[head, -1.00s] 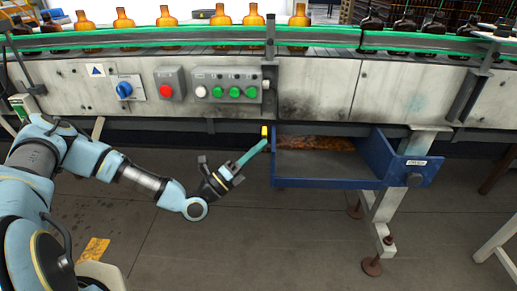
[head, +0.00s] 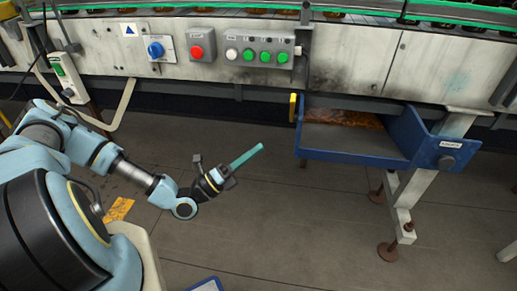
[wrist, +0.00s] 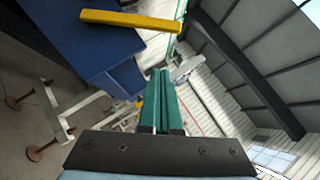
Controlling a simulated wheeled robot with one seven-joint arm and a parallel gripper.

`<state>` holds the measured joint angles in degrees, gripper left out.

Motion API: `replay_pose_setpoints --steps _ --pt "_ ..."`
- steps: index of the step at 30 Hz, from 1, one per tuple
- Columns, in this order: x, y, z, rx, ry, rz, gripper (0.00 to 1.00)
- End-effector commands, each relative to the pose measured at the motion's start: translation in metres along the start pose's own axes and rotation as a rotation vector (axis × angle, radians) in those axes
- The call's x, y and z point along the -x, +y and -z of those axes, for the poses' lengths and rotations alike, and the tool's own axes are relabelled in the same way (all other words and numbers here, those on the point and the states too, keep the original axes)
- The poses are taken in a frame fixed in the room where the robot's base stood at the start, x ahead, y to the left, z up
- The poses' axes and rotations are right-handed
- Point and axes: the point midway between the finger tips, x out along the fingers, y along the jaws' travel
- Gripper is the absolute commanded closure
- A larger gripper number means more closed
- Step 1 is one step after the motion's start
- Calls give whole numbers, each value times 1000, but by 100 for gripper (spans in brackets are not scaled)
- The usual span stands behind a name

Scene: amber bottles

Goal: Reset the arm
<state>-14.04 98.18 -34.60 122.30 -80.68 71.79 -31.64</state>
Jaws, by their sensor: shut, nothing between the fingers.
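My gripper (head: 259,150) is in the middle of the head view, left of the blue drawer and apart from it. Its two teal fingers are closed together with nothing between them. In the wrist view the fingers (wrist: 161,75) lie side by side and point away from the camera. My arm reaches in from the left, over the floor and in front of the machine.
A blue drawer (head: 352,160) stands open under the conveyor, with a yellow handle piece (head: 293,107) at its left. A panel of buttons (head: 260,46) and a blue knob (head: 155,49) are on the machine front. The floor (head: 280,225) below my gripper is clear.

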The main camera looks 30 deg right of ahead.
Motion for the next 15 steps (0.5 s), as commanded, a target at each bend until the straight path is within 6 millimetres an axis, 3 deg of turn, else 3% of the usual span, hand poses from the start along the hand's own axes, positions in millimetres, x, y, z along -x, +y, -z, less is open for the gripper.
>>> replay_pose_setpoints --steps 15 --pt "0 -8 2 -34 53 8 100"
